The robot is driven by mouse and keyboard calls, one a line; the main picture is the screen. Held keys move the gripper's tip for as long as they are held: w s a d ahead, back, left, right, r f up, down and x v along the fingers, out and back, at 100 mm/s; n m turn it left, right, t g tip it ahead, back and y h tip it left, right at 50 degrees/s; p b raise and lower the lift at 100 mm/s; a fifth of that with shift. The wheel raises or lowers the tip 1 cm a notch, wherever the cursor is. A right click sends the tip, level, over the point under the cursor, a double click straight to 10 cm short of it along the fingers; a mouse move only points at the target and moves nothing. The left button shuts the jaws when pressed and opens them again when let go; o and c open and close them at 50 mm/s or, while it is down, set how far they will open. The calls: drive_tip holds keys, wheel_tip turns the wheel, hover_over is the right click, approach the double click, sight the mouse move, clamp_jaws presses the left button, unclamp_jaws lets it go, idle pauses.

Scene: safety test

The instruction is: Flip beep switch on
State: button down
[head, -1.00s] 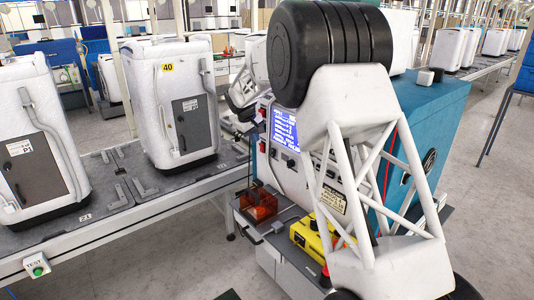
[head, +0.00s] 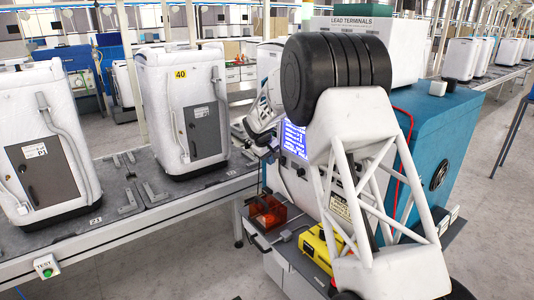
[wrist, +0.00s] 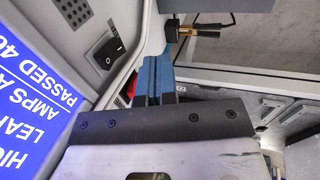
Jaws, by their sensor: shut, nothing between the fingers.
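A black rocker switch (wrist: 108,50) with a white mark sits on the grey tester panel, beside the blue display (wrist: 40,95) in the wrist view. I cannot read a label naming it as the beep switch. My gripper (wrist: 154,72) has blue fingers, shut and empty, to the right of the rocker and apart from it in the picture. A red part (wrist: 131,90) on the panel is partly hidden behind the fingers. In the head view the display (head: 294,138) shows, but my arm hides much of the panel and the rocker cannot be made out.
A brass-tipped connector (wrist: 205,33) hangs near the fingers in the wrist view. An orange open box (head: 267,212) and a yellow device (head: 318,245) sit on the tester's shelf. White units, one marked 40 (head: 183,110), stand on the conveyor at left.

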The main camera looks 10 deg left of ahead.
sight(282, 164)
drive_tip(key=shift+w+d+f, duration=0.65)
drive_tip(key=shift+w+d, duration=0.15)
drive_tip(key=shift+d, duration=0.05)
drive_tip(key=shift+w+d+f, duration=0.6)
drive_tip(key=shift+w+d, duration=0.2)
drive_tip(key=shift+w, duration=0.1)
drive_tip(key=shift+w+d+f+t+h, duration=0.1)
drive_tip(key=shift+d+f+t+h, duration=0.1)
drive_tip(key=shift+t+h, duration=0.1)
drive_tip(key=shift+r, duration=0.25)
drive_tip(key=shift+r, duration=0.65)
drive_tip(key=shift+a+r, duration=0.1)
